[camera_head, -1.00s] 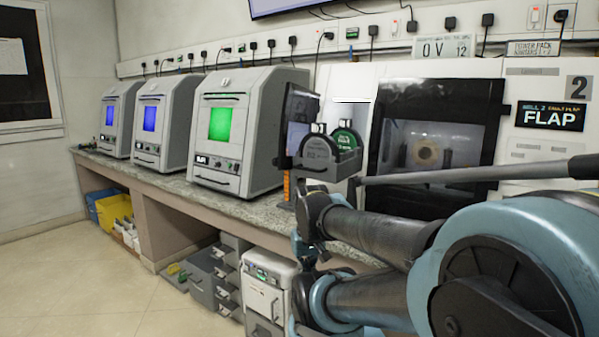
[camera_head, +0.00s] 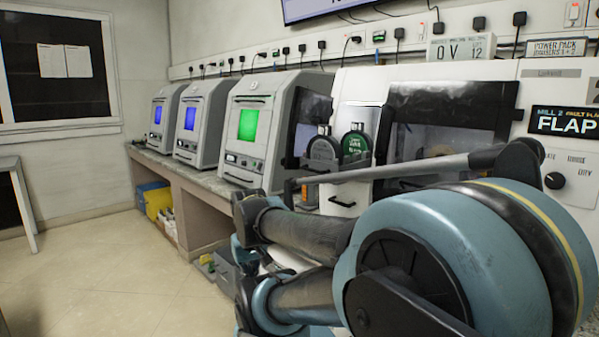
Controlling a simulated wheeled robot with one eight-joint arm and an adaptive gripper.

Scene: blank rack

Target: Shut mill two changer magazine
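Mill two is the pale machine on the right, with a FLAP display (camera_head: 565,122) and a dark window door (camera_head: 440,120). A grey bar crosses in front of this area, so I cannot tell how far the magazine stands out. My blue and black arm fills the lower right. My gripper cannot be made out; the arm's visible left end is a dark joint below and left of the discs.
A machine with a green screen (camera_head: 248,125) stands left of mill two; two blue-screened machines (camera_head: 190,118) are farther along the counter. Below are a yellow bin (camera_head: 158,203) and a grey box (camera_head: 228,272). A table (camera_head: 20,195) stands at far left. Floor between is clear.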

